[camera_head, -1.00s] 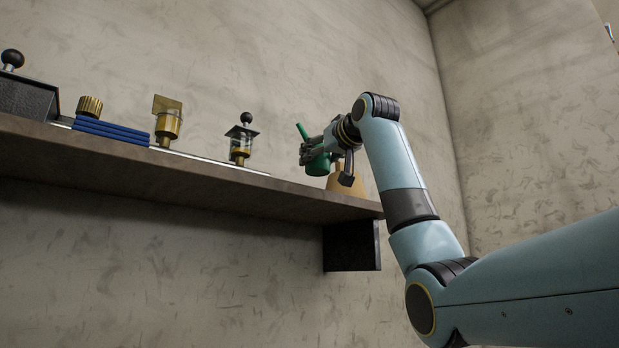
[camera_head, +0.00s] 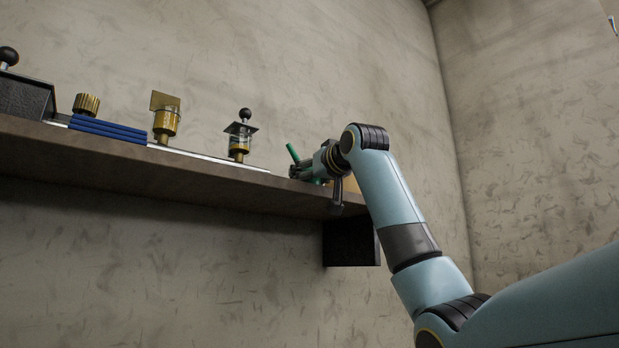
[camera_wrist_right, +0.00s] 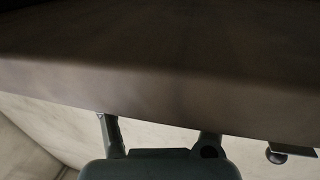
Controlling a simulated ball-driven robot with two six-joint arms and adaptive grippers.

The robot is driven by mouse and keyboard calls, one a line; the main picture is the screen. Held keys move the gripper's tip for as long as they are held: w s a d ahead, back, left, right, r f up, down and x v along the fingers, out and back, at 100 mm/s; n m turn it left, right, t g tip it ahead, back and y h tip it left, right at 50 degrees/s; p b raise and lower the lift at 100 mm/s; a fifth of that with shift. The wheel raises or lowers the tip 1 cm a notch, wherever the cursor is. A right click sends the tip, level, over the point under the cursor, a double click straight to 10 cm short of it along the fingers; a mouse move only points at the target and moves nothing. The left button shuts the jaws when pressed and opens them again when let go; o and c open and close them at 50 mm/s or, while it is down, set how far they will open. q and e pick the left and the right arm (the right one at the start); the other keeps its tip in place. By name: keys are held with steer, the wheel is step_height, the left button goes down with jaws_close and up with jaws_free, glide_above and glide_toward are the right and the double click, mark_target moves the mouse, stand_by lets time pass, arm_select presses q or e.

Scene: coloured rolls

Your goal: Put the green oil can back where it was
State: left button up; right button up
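The green oil can (camera_head: 293,154) is at the right part of the wall shelf in the head view. Its spout leans up and left; most of its body is hidden by my right gripper (camera_head: 303,170), whose fingers are around it. Whether the can's base touches the shelf is hidden. In the right wrist view, which looks upside down, my right gripper's fingers (camera_wrist_right: 160,135) stand apart and their tips are hidden by the shelf's front edge (camera_wrist_right: 150,90). The can is not visible there. My left gripper is out of view.
On the shelf (camera_head: 200,185), left of the can, stand a glass-and-brass oiler with a black knob (camera_head: 240,138), a brass cup (camera_head: 165,118), a blue stack (camera_head: 108,130) with a brass knurled piece (camera_head: 86,104), and a dark box (camera_head: 25,97). A tan object (camera_head: 350,184) is mostly hidden behind my wrist.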

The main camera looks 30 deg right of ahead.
steer(key=o, duration=0.3)
steer(key=shift+o, duration=0.2)
steer(key=shift+r, duration=0.1)
steer(key=shift+s, duration=0.2)
steer(key=s+a+b, duration=0.1)
steer(key=s+b, duration=0.2)
steer(key=s, duration=0.8)
steer(key=shift+s+a, duration=0.25)
steer(key=shift+a, duration=0.15)
